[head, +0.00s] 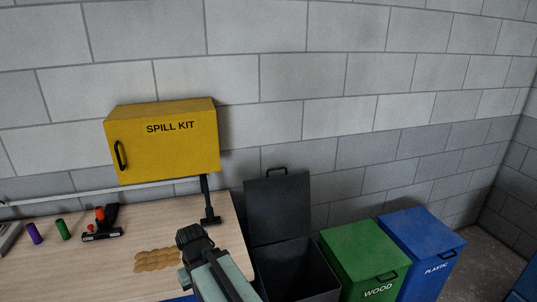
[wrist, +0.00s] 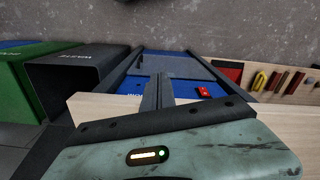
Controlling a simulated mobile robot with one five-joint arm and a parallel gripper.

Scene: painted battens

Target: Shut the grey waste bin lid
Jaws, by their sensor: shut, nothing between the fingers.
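The grey waste bin (head: 297,270) stands right of the workbench in the head view. Its dark lid (head: 278,212) is open, standing upright near the wall with a handle on its top edge. My gripper (head: 190,236) is over the right part of the bench, left of the bin and apart from the lid. In the wrist view my gripper (wrist: 159,88) is shut with nothing in it. The lid is not clearly visible in the wrist view.
A green wood bin (head: 362,255) and a blue plastic bin (head: 420,240) stand to the right. A yellow spill kit box (head: 165,145) is above the bench (head: 60,262). A dark post (head: 207,195) rises from the bench's right end, near the lid. Small items lie on the bench.

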